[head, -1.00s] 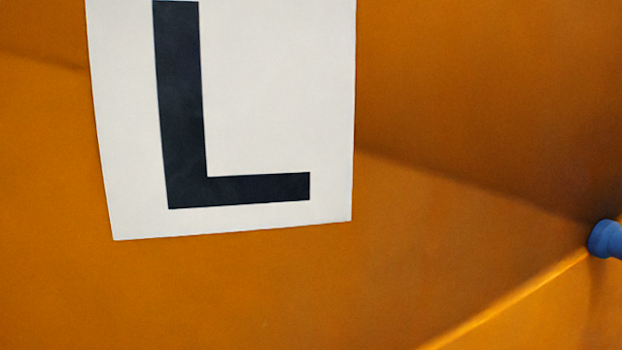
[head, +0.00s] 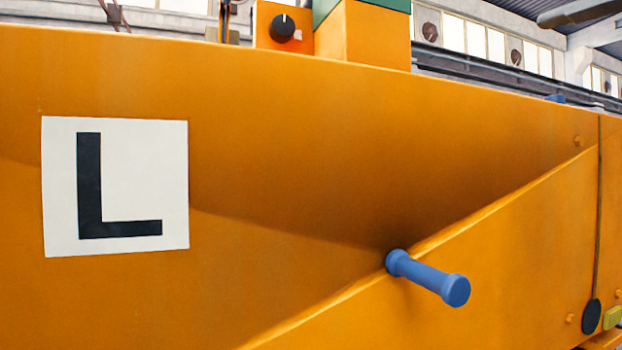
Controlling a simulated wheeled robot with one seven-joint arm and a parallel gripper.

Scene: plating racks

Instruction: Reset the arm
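My gripper and arm are not in view in the head view. A large orange machine body (head: 300,130) fills most of the picture. A white sign with a black letter L (head: 140,180) is fixed flat on its left part. A blue peg or handle (head: 428,278) with a rounded end sticks out from the orange face, right of centre, at a slanting raised edge.
A black dial on an orange box (head: 284,28) and a green-topped orange block (head: 365,30) stand above the top edge. At the lower right are a black disc (head: 592,316) and a yellow-green block (head: 613,318). Hall windows show behind.

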